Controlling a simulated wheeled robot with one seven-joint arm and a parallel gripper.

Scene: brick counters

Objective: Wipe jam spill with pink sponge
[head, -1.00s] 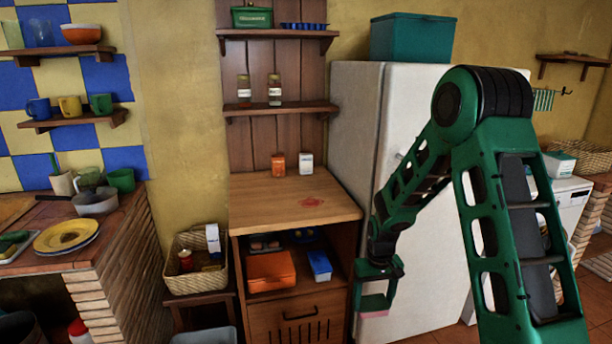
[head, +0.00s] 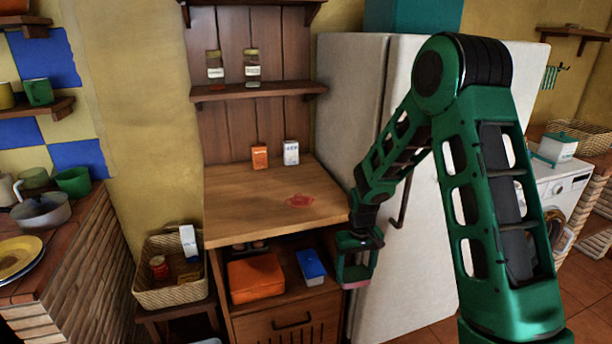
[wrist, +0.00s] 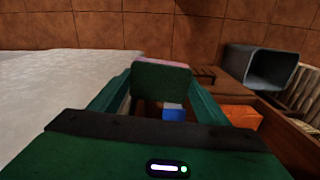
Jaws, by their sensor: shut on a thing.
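A red jam spill (head: 300,200) lies on the wooden top of the cabinet (head: 240,222), towards its right side. My gripper (head: 357,272) is in front of the fridge, right of the cabinet and lower in the picture than its top. It is shut on the pink sponge (head: 356,285), whose pink edge shows below the fingers. In the wrist view the sponge (wrist: 161,80) sits between the two fingers, with a dark green face and a thin pink edge. The sponge is apart from the spill. The spill is not seen in the wrist view.
An orange box (head: 255,278) and a blue box (head: 311,264) stand on the shelf under the top. Two small cartons, one orange (head: 260,157) and one white (head: 291,153), stand at the top's back. The fridge (head: 345,100) borders the right. A wicker basket (head: 150,281) stands left.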

